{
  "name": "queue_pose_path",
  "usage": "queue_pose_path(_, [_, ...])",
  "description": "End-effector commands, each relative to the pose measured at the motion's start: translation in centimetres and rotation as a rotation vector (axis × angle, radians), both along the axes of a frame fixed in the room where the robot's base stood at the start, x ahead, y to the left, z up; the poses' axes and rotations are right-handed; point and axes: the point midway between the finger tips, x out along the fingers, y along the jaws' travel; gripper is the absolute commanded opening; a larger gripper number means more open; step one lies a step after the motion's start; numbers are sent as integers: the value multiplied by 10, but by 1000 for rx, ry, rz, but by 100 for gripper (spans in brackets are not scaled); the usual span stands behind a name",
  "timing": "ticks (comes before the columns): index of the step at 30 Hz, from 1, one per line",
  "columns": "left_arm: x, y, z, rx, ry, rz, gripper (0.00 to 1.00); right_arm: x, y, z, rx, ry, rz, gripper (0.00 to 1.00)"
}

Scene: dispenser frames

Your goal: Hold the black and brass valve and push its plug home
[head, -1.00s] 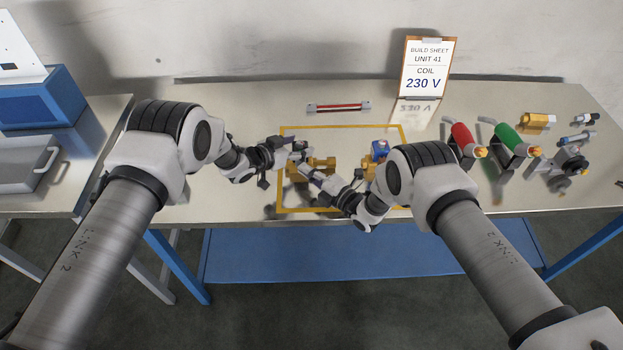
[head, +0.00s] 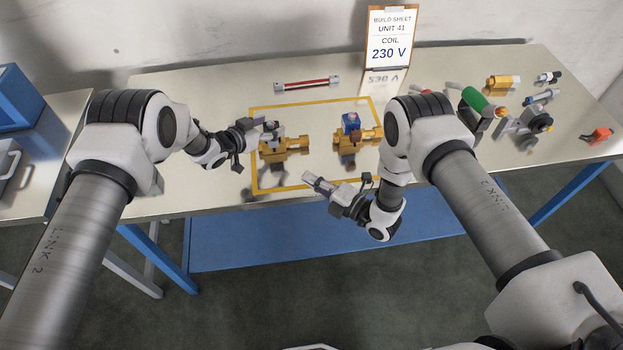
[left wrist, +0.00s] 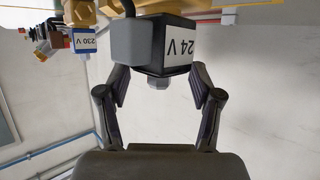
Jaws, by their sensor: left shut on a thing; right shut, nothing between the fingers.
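The black and brass valve (head: 290,146) stands on the bench inside the yellow outline, with its brass body low and its coil upright. In the left wrist view its black coil (left wrist: 176,58) carries a 24 V label. The grey plug (left wrist: 129,42), with a dark cable, sits against the coil's side; I cannot tell whether any gap is left. My left gripper (head: 262,123) is shut on the valve at its coil, and its fingers also show in the left wrist view (left wrist: 158,95). My right gripper (head: 308,178) is shut and empty, apart from the valve, near the bench's front edge.
A second brass valve with a blue coil (head: 351,123) stands to the right; its label reads 230 V in the wrist view. A red bar tool (head: 307,84) lies behind. A build sheet (head: 390,38) reads 230 V. Green tool (head: 482,103) and fittings stand at right.

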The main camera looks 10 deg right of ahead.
Motion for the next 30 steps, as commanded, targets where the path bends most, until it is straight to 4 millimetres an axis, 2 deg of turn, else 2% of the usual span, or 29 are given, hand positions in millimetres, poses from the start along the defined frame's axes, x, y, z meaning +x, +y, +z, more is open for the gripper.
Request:
queue_pose_path(5, [-1,1,-3,4,4,0,3,0,0,0,0,0,0,0])
queue_pose_path(6, [-1,1,-3,4,4,0,76,0,0,-1,0,0,0,0])
queue_pose_path(8, [-1,1,-2,3,3,0,94,0,0,-1,0,0,0,0])
queue_pose_path(20, [-2,3,1,1,2,1,94,0,0,0,0,0,0,0])
queue_pose_path(23, [-11,12,6,2,3,1,94,0,0,0,0,0,0,0])
queue_pose_path(30, [-50,53,29,1,4,5,94,0,0,0,0,0,0,0])
